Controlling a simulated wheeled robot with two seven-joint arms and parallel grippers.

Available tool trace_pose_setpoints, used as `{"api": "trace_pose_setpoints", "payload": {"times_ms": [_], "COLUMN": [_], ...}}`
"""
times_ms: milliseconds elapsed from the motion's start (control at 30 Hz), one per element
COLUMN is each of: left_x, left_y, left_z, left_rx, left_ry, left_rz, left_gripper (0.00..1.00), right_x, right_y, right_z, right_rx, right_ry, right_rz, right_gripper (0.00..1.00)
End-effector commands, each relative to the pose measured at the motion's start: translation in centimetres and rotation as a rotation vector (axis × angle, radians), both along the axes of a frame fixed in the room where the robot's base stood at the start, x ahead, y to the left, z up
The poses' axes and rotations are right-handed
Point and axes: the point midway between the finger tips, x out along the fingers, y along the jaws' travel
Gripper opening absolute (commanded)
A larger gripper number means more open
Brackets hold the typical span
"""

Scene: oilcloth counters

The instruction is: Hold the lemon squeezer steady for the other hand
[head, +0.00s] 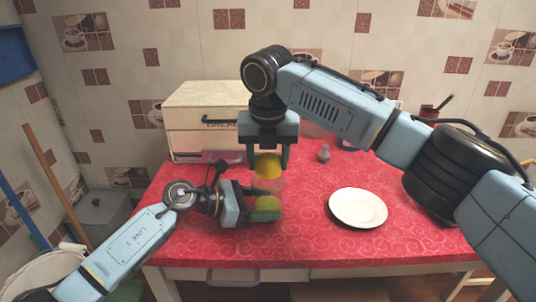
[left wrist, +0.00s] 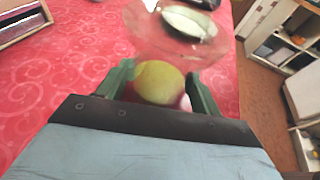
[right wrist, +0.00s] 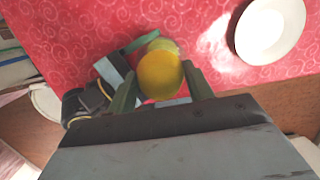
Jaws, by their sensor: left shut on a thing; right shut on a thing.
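My left gripper (head: 266,206) is shut on the yellow-green rounded body of what looks like the lemon squeezer (head: 268,202), low over the red counter. A clear pinkish part shows above that body. In the left wrist view, the body (left wrist: 159,82) sits between the fingers, with a see-through bowl shape (left wrist: 150,35) beyond. My right gripper (head: 268,166) points down from above, shut on a yellow rounded thing like a lemon (head: 268,160). In the right wrist view, this yellow thing (right wrist: 160,75) overlaps the squeezer (right wrist: 163,45); I cannot tell whether they touch.
A white plate (head: 358,207) lies on the red counter (head: 330,240) to the right of my grippers. A cream bread box (head: 195,140) stands at the back left. A small grey item (head: 323,153) stands at the back. The front right of the counter is clear.

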Motion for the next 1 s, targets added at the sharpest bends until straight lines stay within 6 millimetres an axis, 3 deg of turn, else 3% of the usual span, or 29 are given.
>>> {"api": "trace_pose_setpoints", "payload": {"times_ms": [1000], "left_x": [0.0], "left_y": [0.0], "left_z": [0.0], "left_rx": [0.001], "left_ry": [0.0], "left_rz": [0.0], "left_gripper": [0.52], "right_x": [0.0], "right_y": [0.0], "right_z": [2.3], "right_rx": [0.0], "right_ry": [0.001], "right_rz": [0.0], "right_gripper": [0.33]}}
